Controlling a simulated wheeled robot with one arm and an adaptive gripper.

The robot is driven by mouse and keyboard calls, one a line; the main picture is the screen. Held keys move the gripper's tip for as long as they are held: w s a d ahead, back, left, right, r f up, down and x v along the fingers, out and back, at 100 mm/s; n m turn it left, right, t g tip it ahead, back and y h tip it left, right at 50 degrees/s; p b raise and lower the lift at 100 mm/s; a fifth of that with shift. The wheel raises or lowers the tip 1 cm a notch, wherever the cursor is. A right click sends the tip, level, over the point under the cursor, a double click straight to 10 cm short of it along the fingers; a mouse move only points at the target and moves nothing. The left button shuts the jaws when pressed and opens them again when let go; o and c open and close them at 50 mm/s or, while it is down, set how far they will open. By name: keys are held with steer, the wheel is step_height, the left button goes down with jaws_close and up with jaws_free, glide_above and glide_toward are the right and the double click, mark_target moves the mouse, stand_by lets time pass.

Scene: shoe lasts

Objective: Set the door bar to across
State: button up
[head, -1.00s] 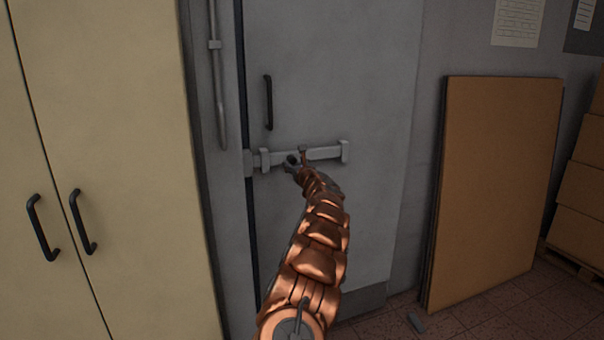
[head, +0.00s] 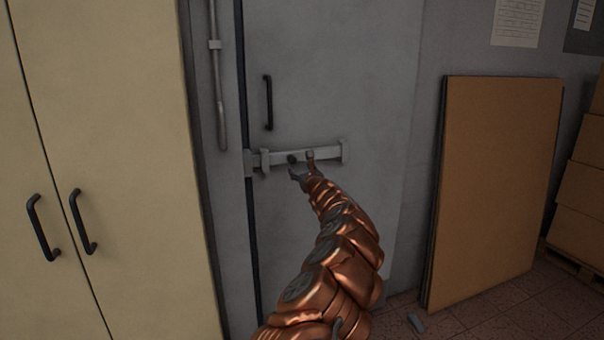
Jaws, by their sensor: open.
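The door bar (head: 326,153) is a flat grey bar lying level across the grey door (head: 330,90). It runs through a left bracket (head: 265,161) and a right bracket (head: 344,151). A grey keeper (head: 249,163) sits at the frame by the door's left edge. I cannot tell whether the bar's left end is inside it. A small dark knob (head: 292,158) shows on the bar. My gripper (head: 304,164) is open in front of the bar's middle, its fingers close to the knob, just to its right and below. Contact cannot be made out.
A black door handle (head: 268,102) is above the bar. A cream cabinet (head: 110,130) with two black handles stands close on the left. A grey pipe (head: 216,80) runs down beside the door. Brown boards (head: 500,190) lean on the wall at right, with stacked boxes (head: 585,185) beyond.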

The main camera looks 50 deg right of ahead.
steer(key=shift+s+a, duration=0.4)
steer(key=shift+s, duration=0.1)
stand_by(0.6)
